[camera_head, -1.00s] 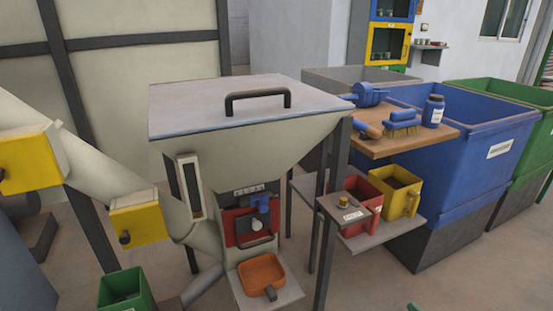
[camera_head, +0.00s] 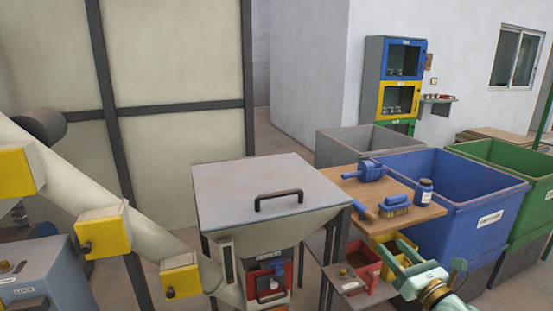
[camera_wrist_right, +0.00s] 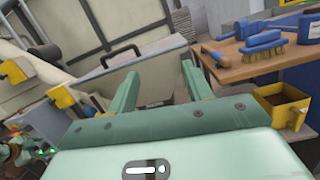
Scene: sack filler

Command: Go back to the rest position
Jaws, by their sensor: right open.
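My right gripper (camera_head: 390,246) is at the lower right of the head view, in front of the side shelf and the bins. It also shows in the right wrist view (camera_wrist_right: 160,78), with its two green fingers apart and nothing between them. It looks free of the things around it. My left gripper does not show in the head view. A small greenish part at the lower left edge of the wrist view is too unclear to name.
The sack filler's hopper lid (camera_head: 240,185) stands at the centre. A wooden shelf (camera_head: 350,185) holds a blue scoop (camera_head: 372,171), brush (camera_head: 396,201) and jar (camera_head: 424,191). Below are red (camera_head: 365,262) and yellow containers. Blue (camera_head: 480,200) and green bins stand at right.

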